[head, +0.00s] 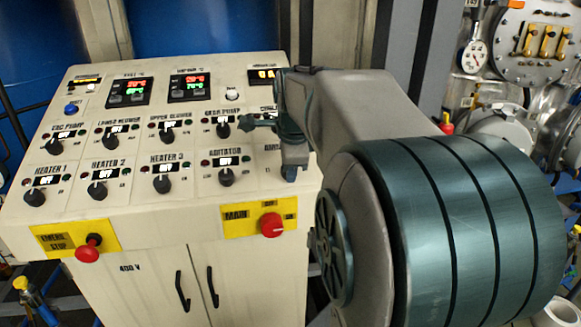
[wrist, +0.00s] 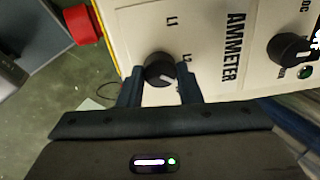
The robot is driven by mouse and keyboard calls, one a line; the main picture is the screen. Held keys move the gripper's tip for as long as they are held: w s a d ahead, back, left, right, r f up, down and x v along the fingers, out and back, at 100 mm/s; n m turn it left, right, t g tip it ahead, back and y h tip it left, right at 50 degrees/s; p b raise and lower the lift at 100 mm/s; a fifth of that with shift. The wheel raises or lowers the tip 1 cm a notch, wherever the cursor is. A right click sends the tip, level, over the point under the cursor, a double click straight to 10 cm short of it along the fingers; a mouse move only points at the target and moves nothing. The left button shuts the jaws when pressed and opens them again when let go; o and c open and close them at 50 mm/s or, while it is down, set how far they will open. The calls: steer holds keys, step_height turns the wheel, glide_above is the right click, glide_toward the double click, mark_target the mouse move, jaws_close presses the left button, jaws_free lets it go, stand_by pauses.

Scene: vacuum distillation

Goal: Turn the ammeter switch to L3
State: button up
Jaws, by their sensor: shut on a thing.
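The ammeter switch is a round black knob (wrist: 159,69) with a white pointer mark, set on the cream control panel beside the word AMMETER. In the wrist view, my gripper (wrist: 160,83) has one finger on each side of the knob and is shut on it. The pointer mark slants to the lower right in that view, a little below the L2 label. L1 and L2 labels can be read; no L3 label shows. In the head view, my gripper (head: 290,172) is at the panel's right side and hides the knob.
The panel (head: 125,210) carries several other black knobs, a red emergency stop (head: 88,250) and a red main switch (head: 271,225) below my gripper. In the wrist view, another black knob (wrist: 290,49) sits right of the AMMETER label. Tanks and gauges stand at the right.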

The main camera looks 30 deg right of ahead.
steer(key=shift+r+m+b, duration=0.1)
steer(key=shift+m+b, duration=0.25)
steer(key=shift+m, duration=1.85)
steer(key=o, duration=1)
steer(key=shift+c, duration=0.2)
steer(key=v, duration=1.3)
steer(key=shift+r, duration=0.4)
steer(key=shift+a, duration=0.1)
steer(key=s+a+f+n, duration=0.4)
steer(key=f+n, duration=0.4)
steer(key=n, duration=0.1)
steer(key=s+a+f+n+g+y, duration=0.1)
steer(key=s+a+f+n, duration=0.3)
steer(key=f+n, duration=0.4)
steer(key=s+a+f+n, duration=0.4)
steer(key=s+f+n, duration=0.1)
steer(key=f+n, duration=0.4)
steer(key=shift+s+f+n+g+y, duration=0.25)
steer(key=shift+f+n+g+y, duration=0.05)
steer(key=shift+f, duration=0.3)
